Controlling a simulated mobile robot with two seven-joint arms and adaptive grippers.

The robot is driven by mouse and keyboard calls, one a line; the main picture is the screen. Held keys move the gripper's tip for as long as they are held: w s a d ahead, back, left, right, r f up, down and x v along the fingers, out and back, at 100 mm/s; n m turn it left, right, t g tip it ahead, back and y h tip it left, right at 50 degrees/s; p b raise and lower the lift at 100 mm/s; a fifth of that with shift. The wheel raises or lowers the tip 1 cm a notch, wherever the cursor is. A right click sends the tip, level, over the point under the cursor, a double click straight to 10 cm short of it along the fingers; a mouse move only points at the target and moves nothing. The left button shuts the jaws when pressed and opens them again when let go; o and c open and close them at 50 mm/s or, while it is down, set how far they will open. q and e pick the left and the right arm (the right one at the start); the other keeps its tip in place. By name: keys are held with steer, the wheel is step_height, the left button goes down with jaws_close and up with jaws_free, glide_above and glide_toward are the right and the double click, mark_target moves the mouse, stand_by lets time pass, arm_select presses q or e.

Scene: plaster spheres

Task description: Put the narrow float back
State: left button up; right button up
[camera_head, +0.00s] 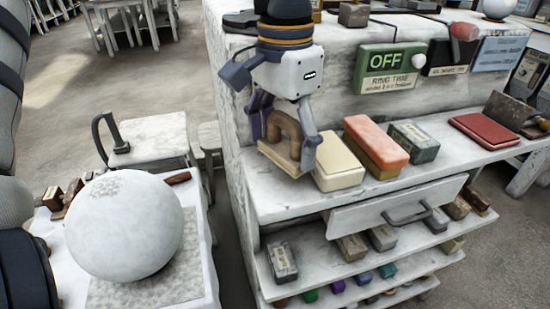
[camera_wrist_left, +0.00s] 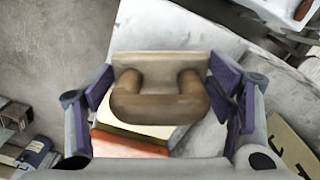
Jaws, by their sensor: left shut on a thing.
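The narrow float, a pale flat plate with a brown arched wooden handle (camera_head: 287,126), is at the left end of the white bench shelf (camera_head: 440,155). My left gripper (camera_head: 284,142) points down and is shut on the float, with a finger on either side of it. In the left wrist view the float's handle (camera_wrist_left: 160,104) lies between the purple-padded fingers, its plate behind. I cannot tell whether the plate touches the shelf or hangs just above it. My right gripper is not in view.
Right of the float stand a cream block (camera_head: 338,165), an orange-topped block (camera_head: 376,143) and a dark green box (camera_head: 414,141). A drawer (camera_head: 395,208) below juts out slightly. A big white sphere (camera_head: 124,225) stands on a stand at left. A green OFF sign (camera_head: 389,70) hangs behind.

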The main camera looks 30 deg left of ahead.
mark_target(278, 149)
arm_select(q)
steer(key=f, duration=0.4)
steer(key=shift+s+a, duration=0.15)
steer(key=shift+a, duration=0.25)
steer(key=o, duration=1.3)
step_height(278, 149, up, 12)
